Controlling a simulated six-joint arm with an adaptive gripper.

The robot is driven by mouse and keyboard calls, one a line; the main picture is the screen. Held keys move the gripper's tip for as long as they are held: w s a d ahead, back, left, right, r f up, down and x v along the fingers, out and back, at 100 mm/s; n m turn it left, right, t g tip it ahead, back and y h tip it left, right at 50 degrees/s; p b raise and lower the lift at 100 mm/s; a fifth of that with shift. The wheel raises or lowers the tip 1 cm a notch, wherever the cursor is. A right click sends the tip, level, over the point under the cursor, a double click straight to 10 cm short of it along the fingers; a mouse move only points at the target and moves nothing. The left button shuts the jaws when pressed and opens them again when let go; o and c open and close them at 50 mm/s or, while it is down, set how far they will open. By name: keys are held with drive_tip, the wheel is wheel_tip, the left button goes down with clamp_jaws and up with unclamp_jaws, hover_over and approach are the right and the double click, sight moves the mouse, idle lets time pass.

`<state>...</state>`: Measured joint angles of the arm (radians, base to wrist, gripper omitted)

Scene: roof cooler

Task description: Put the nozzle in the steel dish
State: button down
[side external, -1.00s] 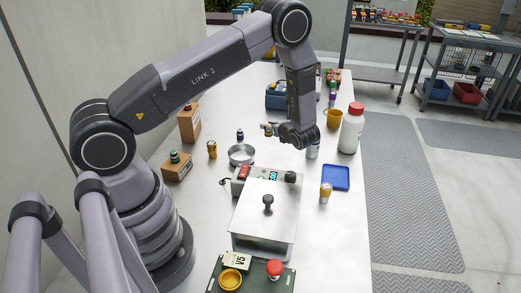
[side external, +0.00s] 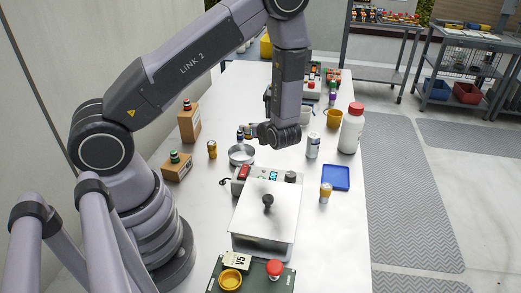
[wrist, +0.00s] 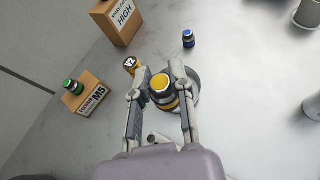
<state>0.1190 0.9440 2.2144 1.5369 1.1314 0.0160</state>
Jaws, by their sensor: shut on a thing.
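My gripper (wrist: 160,92) is shut on a yellow-topped nozzle (wrist: 161,86), which sits upright between the two fingers in the wrist view. In the side view my gripper (side external: 251,132) is above the far right part of the steel dish (side external: 241,161), and the held nozzle is too small to make out clearly. The dish is a shallow round metal bowl on the table. In the wrist view the dish (wrist: 195,78) lies below and behind the nozzle, mostly hidden by it and the right finger. The nozzle's height above the dish is hard to tell.
A yellow V2 piece (side external: 212,149) stands left of the dish, and a blue-topped piece (wrist: 188,38) stands beyond it. Boxes (side external: 177,167) stand further left. A metal-lidded device (side external: 266,215) is in front. A spray can (side external: 313,146) and blue tray (side external: 336,177) are right.

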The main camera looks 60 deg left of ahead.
drive_tip(key=a+m+h, duration=0.2)
drive_tip(key=m+g+h, duration=0.5)
drive_tip(key=m+g, duration=0.1)
drive_tip(key=m, duration=0.7)
approach(239, 155)
drive_tip(key=shift+x, duration=2.9)
drive_tip(key=c, duration=0.9)
unclamp_jaws()
